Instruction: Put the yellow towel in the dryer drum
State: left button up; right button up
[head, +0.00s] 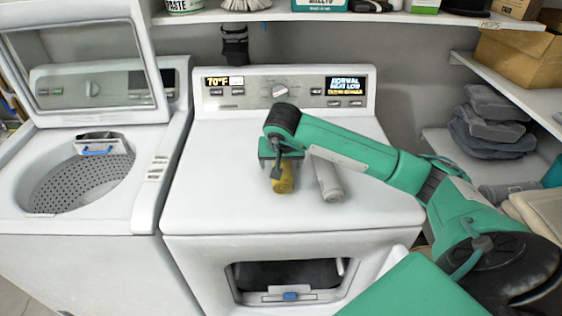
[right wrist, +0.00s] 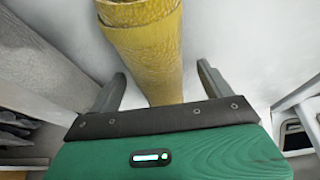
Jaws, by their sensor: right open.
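The yellow towel (head: 283,178) is rolled up and lies on top of the white dryer (head: 220,205). My right gripper (head: 277,170) is above the towel, partly covering it in the head view. In the right wrist view, the towel (right wrist: 147,50) runs between the two spread fingers of my right gripper (right wrist: 160,85), with a gap on each side. The dryer drum opening (head: 290,272) shows dark at the front of the dryer, with its door apparently open. My left gripper is not in view.
A rolled grey-white towel (head: 327,180) lies just right of the yellow one. An open-lidded washer (head: 130,190) stands at left. Shelves at right hold folded grey towels (head: 490,125) and a cardboard box (head: 520,60). The dryer's control panel (head: 285,90) rises behind the towels.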

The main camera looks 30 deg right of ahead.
jog(key=shift+w+f, duration=0.1)
jog(key=shift+f, duration=0.1)
jog(key=c, duration=0.9)
jog(key=shift+c, duration=1.4)
jog(key=shift+r, duration=0.2)
